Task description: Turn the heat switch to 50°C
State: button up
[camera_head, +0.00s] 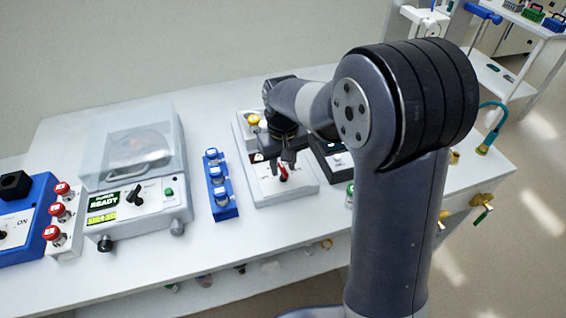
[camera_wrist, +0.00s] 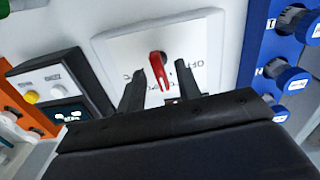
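The heat switch is a red lever (camera_wrist: 157,66) on the white sloped panel of a white box (camera_wrist: 112,45). Part of an "OFF" label and a "°C" mark show on the panel; no number can be read. In the head view the red lever (camera_head: 283,174) shows just below my gripper (camera_head: 276,158). In the wrist view my gripper (camera_wrist: 159,70) is open, with one finger on each side of the lever. Gaps show between the lever and both fingers. My gripper's body hides the lower part of the panel.
A blue rack (camera_head: 224,213) with blue-capped vials stands close to the box's left. A dark-panelled device (camera_wrist: 95,82) stands close on its other side. Further left are a clear-lidded machine (camera_head: 180,195) and a white rack (camera_head: 66,244) with red-capped vials.

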aim_at(283, 168)
grip_shut()
jog(key=m, duration=0.5)
jog(key=shift+m, duration=0.3)
dwell(0.4)
grip_release()
jog(key=shift+r, duration=0.15)
notch_tip(283, 168, up, 11)
jog(key=shift+f, duration=0.2)
